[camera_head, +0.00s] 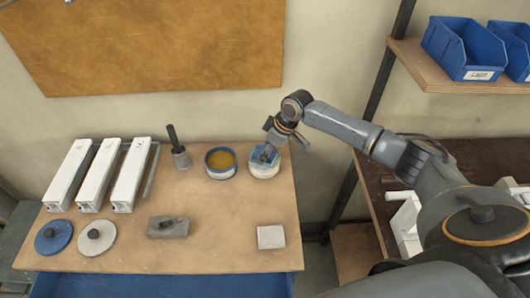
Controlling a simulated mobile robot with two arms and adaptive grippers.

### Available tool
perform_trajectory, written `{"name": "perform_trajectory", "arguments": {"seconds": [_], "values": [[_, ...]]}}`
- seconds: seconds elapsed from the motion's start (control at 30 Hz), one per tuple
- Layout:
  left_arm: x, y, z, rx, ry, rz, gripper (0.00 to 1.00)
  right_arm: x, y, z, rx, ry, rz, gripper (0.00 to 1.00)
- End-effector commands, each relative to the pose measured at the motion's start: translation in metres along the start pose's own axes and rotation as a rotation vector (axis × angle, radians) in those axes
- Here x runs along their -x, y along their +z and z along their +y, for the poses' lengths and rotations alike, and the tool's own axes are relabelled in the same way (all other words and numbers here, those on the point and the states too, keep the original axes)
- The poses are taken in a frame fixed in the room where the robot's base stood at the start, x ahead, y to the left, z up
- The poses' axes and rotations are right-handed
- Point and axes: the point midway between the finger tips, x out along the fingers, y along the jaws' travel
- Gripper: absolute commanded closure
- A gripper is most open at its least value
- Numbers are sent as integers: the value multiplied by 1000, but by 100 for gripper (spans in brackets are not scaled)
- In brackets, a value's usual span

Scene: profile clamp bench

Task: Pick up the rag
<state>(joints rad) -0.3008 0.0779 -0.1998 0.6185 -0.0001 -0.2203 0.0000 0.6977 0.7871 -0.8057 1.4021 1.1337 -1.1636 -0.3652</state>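A pale grey, square folded piece that looks like the rag (271,237) lies flat on the bench near its front right corner. My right gripper (266,156) is far behind it, reaching down at a round light tub (264,171) at the back right of the bench. The fingertips are at or inside the tub's opening. They are small and dark there, so I cannot tell if they hold anything. My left gripper is not in view.
A tub of yellow-brown content (220,164) stands left of my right gripper. A dark-handled tool in a holder (181,159), white profiles (100,175), a grey block (168,227) and two round lids (97,237) occupy the left. The bench (225,220) is clear around the rag.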

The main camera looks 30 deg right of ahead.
Motion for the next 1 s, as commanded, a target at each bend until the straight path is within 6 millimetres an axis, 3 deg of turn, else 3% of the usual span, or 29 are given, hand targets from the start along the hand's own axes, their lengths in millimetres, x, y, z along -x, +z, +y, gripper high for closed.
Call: {"name": "perform_trajectory", "arguments": {"seconds": [0.17,0.33,0.6,0.8,1.0], "values": [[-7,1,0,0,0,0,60,7,-4,1,1,1,3,80],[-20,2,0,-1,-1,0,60,31,-12,-2,3,1,4,80],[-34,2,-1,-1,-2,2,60,93,-16,-49,8,4,3,80],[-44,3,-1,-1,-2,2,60,115,-7,-90,5,2,1,80],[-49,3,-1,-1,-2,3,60,133,-3,-118,2,1,2,80]]}}
